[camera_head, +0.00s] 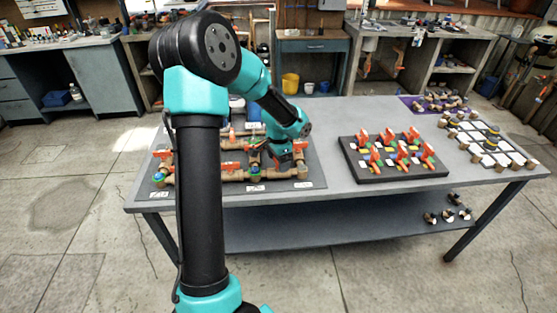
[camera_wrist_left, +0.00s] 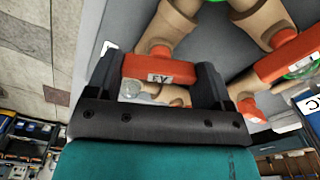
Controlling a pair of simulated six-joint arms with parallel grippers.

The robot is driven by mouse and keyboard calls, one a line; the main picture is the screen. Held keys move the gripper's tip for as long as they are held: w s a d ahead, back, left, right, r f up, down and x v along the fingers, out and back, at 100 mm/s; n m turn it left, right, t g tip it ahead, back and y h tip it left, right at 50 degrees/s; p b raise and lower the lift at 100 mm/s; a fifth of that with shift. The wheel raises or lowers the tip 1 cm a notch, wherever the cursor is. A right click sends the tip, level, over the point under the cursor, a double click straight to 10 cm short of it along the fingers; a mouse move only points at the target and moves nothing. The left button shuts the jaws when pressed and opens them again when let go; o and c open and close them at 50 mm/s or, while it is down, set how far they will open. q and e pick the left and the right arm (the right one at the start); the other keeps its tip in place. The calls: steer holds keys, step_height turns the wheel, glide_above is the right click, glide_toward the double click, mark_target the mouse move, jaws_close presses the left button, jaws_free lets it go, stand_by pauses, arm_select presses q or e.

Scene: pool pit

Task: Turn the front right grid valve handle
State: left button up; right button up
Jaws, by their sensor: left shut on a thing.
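The pipe grid with orange-red valve handles stands on a dark board (camera_head: 310,170) on the left half of the table. My left gripper (camera_head: 290,151) reaches down at the grid's right side, where it covers much of the valve there. In the left wrist view an orange-red valve handle (camera_wrist_left: 178,69) with a small white label lies between the two dark fingers of my left gripper (camera_wrist_left: 160,82). The gripper is shut on this handle. A tan pipe (camera_wrist_left: 170,25) runs up from it. Another orange-red handle (camera_wrist_left: 290,55) lies to the right in that view. My right gripper is not in view.
On the grey table (camera_head: 340,200), a dark tray (camera_head: 395,178) holds several orange-handled valves. Further right are a white-and-dark panel (camera_head: 490,143) with brown fittings and a purple mat (camera_head: 407,101). Bare table lies between the grid board and the tray.

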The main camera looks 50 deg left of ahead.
arm_select(q)
steer(key=n, duration=1.3)
steer(key=shift+n, duration=0.4)
steer(key=o, duration=0.9)
steer(key=shift+r, duration=0.1)
step_height(320, 180, up, 17)
steer(key=shift+r, duration=0.15)
stand_by(0.6)
